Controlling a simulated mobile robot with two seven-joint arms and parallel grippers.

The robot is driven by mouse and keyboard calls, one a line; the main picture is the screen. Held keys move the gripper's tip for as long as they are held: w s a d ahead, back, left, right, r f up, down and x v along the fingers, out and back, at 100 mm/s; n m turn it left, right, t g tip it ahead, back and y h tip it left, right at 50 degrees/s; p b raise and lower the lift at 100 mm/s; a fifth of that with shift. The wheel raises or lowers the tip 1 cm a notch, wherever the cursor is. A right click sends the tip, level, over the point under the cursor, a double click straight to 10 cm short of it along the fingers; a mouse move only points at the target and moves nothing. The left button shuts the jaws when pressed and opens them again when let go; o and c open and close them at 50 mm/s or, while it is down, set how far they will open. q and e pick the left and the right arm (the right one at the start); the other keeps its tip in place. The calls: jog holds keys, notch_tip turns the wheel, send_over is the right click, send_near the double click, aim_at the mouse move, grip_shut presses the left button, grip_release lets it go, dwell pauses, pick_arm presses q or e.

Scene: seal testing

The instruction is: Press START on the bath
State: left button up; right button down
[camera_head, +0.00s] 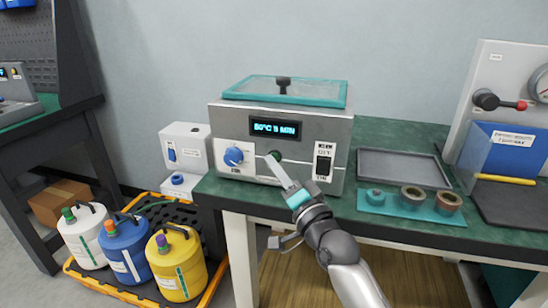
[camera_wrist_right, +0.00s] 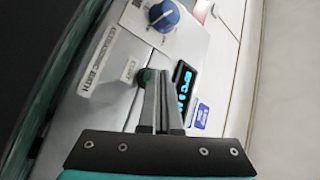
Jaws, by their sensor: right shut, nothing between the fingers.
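The bath (camera_head: 230,125) is a silver box on the green bench, with a teal-rimmed clear lid (camera_head: 286,91) closed on top. Its lit display (camera_head: 275,128) shows a temperature and minutes. A blue knob (camera_head: 234,156) is left of the green button (camera_head: 277,155), and a black rocker switch (camera_head: 323,165) is to the right. My right gripper (camera_head: 269,158) is shut and empty, its tips at the front panel just by the green button. In the right wrist view the fingertips (camera_wrist_right: 156,66) partly cover the green button (camera_wrist_right: 145,77); I cannot tell whether they touch it. My left gripper is not in view.
Right of the bath are a grey tray (camera_head: 400,155) and a teal holder (camera_head: 408,206) with several round parts. A press-like device (camera_head: 500,90) stands far right. A white dispenser (camera_head: 187,150) is left. Several jugs stand in a yellow-edged floor tray (camera_head: 203,285).

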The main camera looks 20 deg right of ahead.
jog(key=shift+w+d, duration=0.2)
jog(key=shift+w, duration=0.1)
dwell(0.6)
jog(key=shift+s, duration=0.1)
jog(key=shift+s+a+p, duration=0.4)
jog(key=shift+s+p, duration=0.2)
jog(key=s+a+p, duration=0.1)
jog(key=s, duration=0.1)
jog(key=s+a+p, duration=0.1)
jog(key=s+p, duration=0.1)
jog(key=shift+a, duration=0.4)
dwell(0.8)
